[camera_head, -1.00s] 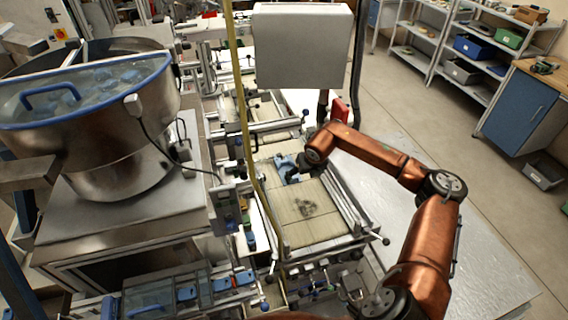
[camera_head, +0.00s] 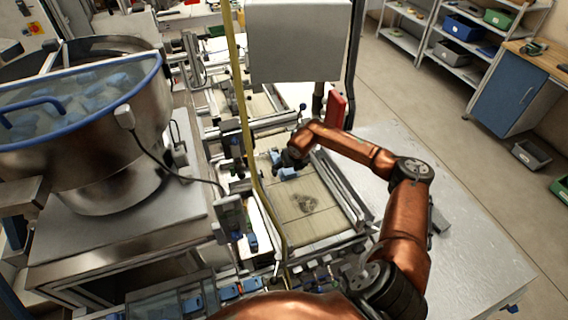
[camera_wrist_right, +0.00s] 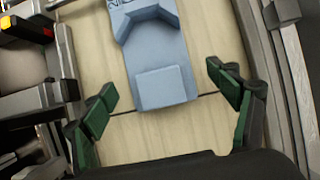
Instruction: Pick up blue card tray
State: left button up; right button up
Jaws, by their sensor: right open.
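The light blue tray-like piece (camera_wrist_right: 160,62) lies on the pale slatted conveyor surface. In the right wrist view it extends from the top edge to the middle, with dark lettering cut off at the top. In the head view it is small and partly hidden by my right gripper (camera_head: 289,158). In the right wrist view my right gripper (camera_wrist_right: 160,82) is open, its green-padded fingers apart on either side of the piece's near end. Clear gaps show on both sides, and nothing is held. My left gripper is not in view.
The conveyor (camera_head: 325,222) has metal side rails (camera_head: 345,190). A grey panel (camera_head: 297,40) stands behind my right arm, with a red object (camera_head: 336,110) below it.

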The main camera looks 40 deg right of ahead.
jog(key=shift+f, duration=0.2)
jog(key=shift+w, duration=0.1)
jog(key=c, duration=1.3)
jog(key=shift+r, duration=0.1)
